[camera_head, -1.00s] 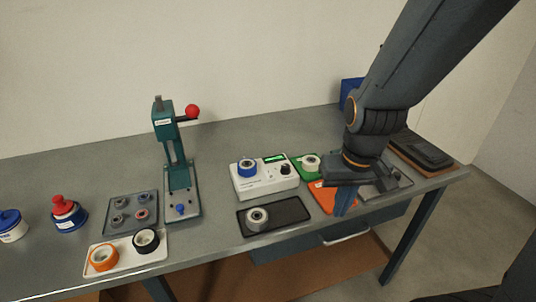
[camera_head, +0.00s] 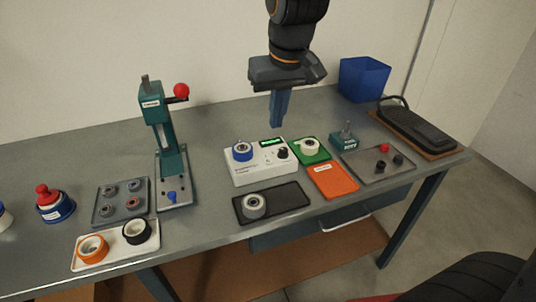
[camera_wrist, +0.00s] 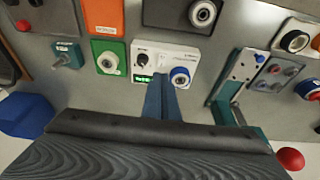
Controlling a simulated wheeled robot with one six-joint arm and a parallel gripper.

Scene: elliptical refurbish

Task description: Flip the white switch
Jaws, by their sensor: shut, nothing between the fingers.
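A white box (camera_head: 258,164) stands mid-table with a green display, a black knob (camera_head: 281,152) and a blue-rimmed round part (camera_head: 242,151) on top. It also shows in the wrist view (camera_wrist: 178,56). My gripper (camera_head: 278,122) is shut and empty, pointing down above the white box's back edge. Its fingers (camera_wrist: 159,85) overlap the box's display edge in the wrist view.
A green tray (camera_head: 322,155), an orange mat (camera_head: 333,188) and a black tray (camera_head: 285,197) lie close around the white box. A teal press (camera_head: 162,135) with a red ball handle rises to the left. A blue bin (camera_head: 362,80) stands at the back right.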

